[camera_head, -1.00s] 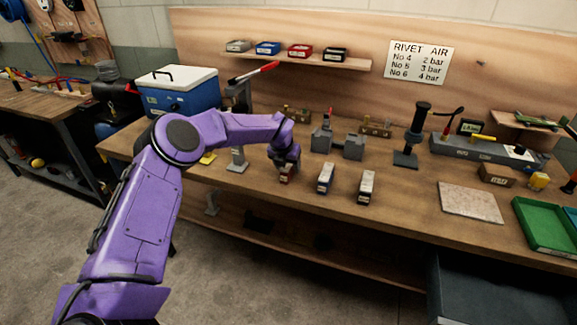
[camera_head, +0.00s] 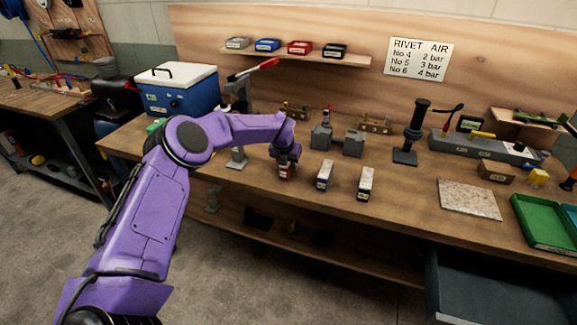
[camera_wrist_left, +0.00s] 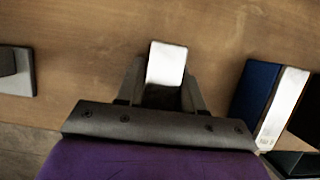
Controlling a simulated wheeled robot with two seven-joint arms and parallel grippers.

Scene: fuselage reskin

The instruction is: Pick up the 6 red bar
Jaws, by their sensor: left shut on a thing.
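The red bar (camera_head: 285,174) is a small block near the front of the workbench, mostly covered by my left gripper (camera_head: 286,163) in the head view. In the left wrist view its pale top (camera_wrist_left: 166,62) shows between the two fingers of the left gripper (camera_wrist_left: 164,85). The left gripper is shut on it from above. I cannot tell whether the bar still touches the bench. My right gripper is not in view.
A blue-ended bar (camera_head: 325,175) and a dark-ended bar (camera_head: 366,183) stand just to the right. A grey clamp fixture (camera_head: 340,142) is behind them. A speckled plate (camera_head: 469,199) and green tray (camera_head: 545,222) lie farther right. Bare bench surrounds the bars.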

